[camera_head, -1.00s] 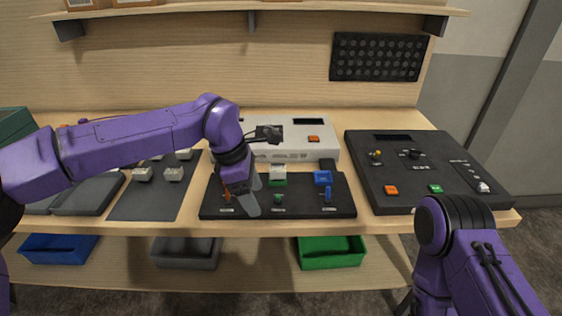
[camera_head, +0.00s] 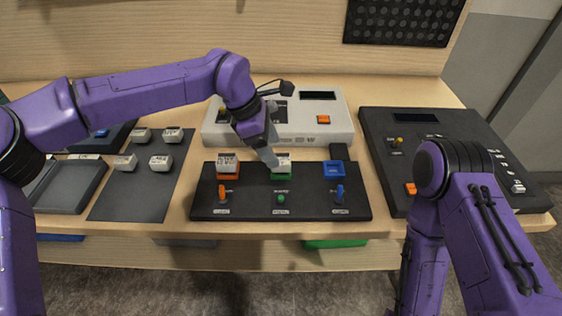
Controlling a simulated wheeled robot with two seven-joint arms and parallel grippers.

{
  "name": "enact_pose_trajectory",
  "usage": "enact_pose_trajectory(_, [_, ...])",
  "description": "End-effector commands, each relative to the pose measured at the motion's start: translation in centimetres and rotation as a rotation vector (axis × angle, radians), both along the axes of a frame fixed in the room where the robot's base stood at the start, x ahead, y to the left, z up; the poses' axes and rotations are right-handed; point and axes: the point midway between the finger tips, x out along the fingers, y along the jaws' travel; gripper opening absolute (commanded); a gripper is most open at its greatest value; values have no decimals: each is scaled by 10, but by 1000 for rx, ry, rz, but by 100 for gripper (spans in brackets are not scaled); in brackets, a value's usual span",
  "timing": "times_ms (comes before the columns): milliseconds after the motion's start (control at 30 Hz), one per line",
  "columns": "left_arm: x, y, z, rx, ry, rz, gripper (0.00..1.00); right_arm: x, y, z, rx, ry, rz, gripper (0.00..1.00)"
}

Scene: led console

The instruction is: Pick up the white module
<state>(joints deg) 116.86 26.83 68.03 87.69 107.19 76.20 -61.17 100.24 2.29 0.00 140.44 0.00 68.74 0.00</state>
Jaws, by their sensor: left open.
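Several small white modules are in view. One white module (camera_head: 228,163) sits on the orange socket (camera_head: 229,177) of the black console (camera_head: 310,207). Another (camera_head: 284,161) sits on the green socket (camera_head: 281,176), partly hidden by my left gripper. More white modules (camera_head: 161,162) lie on the dark grey mat (camera_head: 135,207). The blue socket (camera_head: 334,168) shows no white module. My left gripper (camera_head: 269,150) is open, with a grey finger close beside the module on the green socket; I cannot tell whether they touch. My right gripper is out of view.
A white device (camera_head: 341,122) stands behind the black console. A larger black panel (camera_head: 450,135) is on the right, partly hidden by my right arm. A dark tray (camera_head: 68,187) lies left of the mat. Levers rise from the console's front: orange, green and blue.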

Motion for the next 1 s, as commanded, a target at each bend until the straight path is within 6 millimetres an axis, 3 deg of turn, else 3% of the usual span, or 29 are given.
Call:
enact_pose_trajectory(133, [0,-10,-22,4,5,0,72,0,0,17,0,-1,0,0])
enact_pose_trajectory(233, [1,-16,-38,2,4,1,72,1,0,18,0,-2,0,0])
enact_pose_trajectory(500, [1,-17,-46,1,1,5,72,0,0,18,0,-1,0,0])
enact_pose_trajectory(700, [1,-17,-46,2,1,5,16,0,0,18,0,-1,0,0])
enact_pose_trajectory(1000, [1,-17,-45,2,1,5,15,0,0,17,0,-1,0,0])
